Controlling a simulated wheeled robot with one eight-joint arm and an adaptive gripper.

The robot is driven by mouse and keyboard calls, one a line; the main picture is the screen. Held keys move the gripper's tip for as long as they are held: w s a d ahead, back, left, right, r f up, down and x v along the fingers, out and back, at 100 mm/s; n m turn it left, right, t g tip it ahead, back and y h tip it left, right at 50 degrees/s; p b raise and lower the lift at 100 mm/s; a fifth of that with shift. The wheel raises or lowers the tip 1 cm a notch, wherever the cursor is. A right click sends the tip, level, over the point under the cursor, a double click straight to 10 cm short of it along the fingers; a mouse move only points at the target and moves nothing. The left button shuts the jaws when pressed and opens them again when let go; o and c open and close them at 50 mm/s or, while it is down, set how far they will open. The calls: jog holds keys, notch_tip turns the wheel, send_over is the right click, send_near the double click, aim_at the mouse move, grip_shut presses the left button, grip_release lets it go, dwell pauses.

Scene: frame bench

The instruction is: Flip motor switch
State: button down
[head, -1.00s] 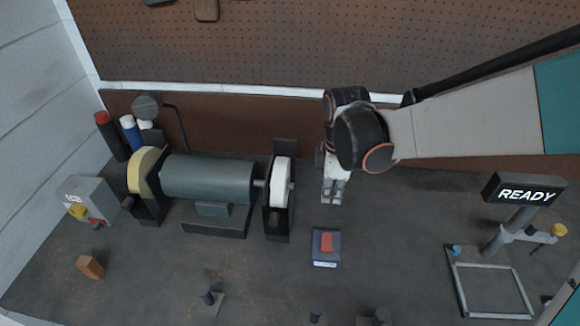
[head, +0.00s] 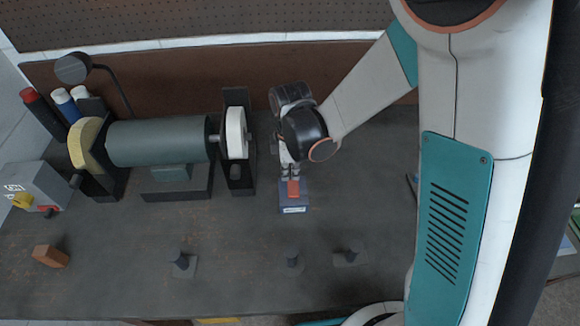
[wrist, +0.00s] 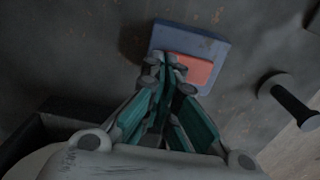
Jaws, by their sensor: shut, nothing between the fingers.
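A blue block (head: 293,208) with a red rocker (head: 294,189) and a pale label on its front sits on the bench, right of the grinder; it looks like the motor switch. The block (wrist: 222,43) and rocker (wrist: 198,70) also show in the wrist view. My gripper (head: 290,177) is shut and empty, pointing down at the rocker's far end. In the wrist view its fingertips (wrist: 171,76) overlap the rocker's left end and hide part of it. I cannot tell whether they touch it or which way the rocker is tilted.
The grinder (head: 158,141) with a yellow and a white wheel stands left of my gripper. A grey box (head: 37,183) with a yellow knob and an orange-brown block (head: 51,256) are farther left. Short dark posts (head: 350,252) stand along the front.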

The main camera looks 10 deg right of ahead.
jog(key=shift+f, duration=0.1)
jog(key=shift+w+f+b, duration=0.15)
jog(key=shift+f+b, duration=0.35)
jog(key=shift+b, duration=0.15)
jog(key=shift+r, duration=0.15)
jog(key=shift+r+p, duration=0.6)
jog(key=shift+r, duration=0.2)
jog(key=shift+r, duration=0.1)
